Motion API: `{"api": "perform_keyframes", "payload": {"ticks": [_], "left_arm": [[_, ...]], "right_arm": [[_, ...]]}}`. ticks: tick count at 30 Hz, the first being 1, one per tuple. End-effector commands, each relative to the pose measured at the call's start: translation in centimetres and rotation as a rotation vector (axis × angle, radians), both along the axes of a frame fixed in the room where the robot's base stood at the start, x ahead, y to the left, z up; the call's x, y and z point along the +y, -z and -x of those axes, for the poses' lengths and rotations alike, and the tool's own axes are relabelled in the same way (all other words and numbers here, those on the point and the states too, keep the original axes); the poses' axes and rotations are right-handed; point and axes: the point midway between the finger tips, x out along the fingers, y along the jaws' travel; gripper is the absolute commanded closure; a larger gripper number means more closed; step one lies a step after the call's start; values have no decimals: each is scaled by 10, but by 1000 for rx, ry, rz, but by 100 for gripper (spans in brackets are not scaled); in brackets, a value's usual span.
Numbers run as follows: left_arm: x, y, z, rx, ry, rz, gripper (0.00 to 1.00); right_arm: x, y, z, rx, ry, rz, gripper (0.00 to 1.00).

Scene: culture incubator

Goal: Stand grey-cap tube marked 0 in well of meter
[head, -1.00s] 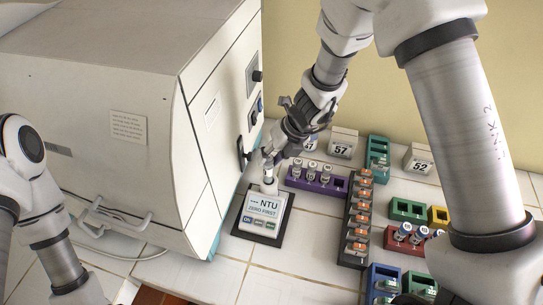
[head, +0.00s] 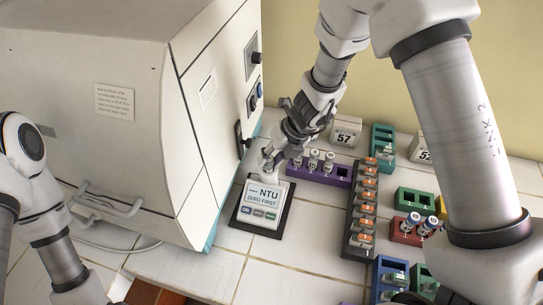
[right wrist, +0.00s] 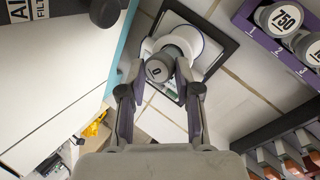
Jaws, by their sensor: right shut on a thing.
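The grey-cap tube marked 0 (right wrist: 158,69) is between the fingers of my right gripper (right wrist: 154,80), which is shut on it. The cap faces the right wrist camera. The meter (head: 262,203), a white box with an NTU display on a black base, stands beside the big cabinet. Its pale round well (right wrist: 196,42) shows behind the cap in the right wrist view. My right gripper (head: 269,158) is over the back of the meter in the head view. The tube's lower end is hidden, so I cannot tell how deep it sits. My left gripper is out of view.
The cabinet (head: 95,120) stands close on the left. A purple rack (head: 335,178) with several grey-cap tubes is right of the meter, with a dark rack of orange-capped items (head: 361,218) beyond. Bare tiles (head: 300,248) lie in front.

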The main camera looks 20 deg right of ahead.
Motion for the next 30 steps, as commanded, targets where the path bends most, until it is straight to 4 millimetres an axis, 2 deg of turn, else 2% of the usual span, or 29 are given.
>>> {"api": "perform_keyframes", "payload": {"ticks": [4,14,15,16,17,26,30], "left_arm": [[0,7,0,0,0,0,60],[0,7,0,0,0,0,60],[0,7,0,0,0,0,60],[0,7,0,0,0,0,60],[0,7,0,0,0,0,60],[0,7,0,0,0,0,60],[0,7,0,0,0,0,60]], "right_arm": [[0,8,0,0,-1,0,100],[0,8,0,0,-1,0,100],[0,8,0,0,0,0,53],[0,8,0,0,0,0,43],[0,8,0,0,0,0,38],[0,7,0,-1,0,0,38],[-5,-6,2,-3,1,-1,38]]}}
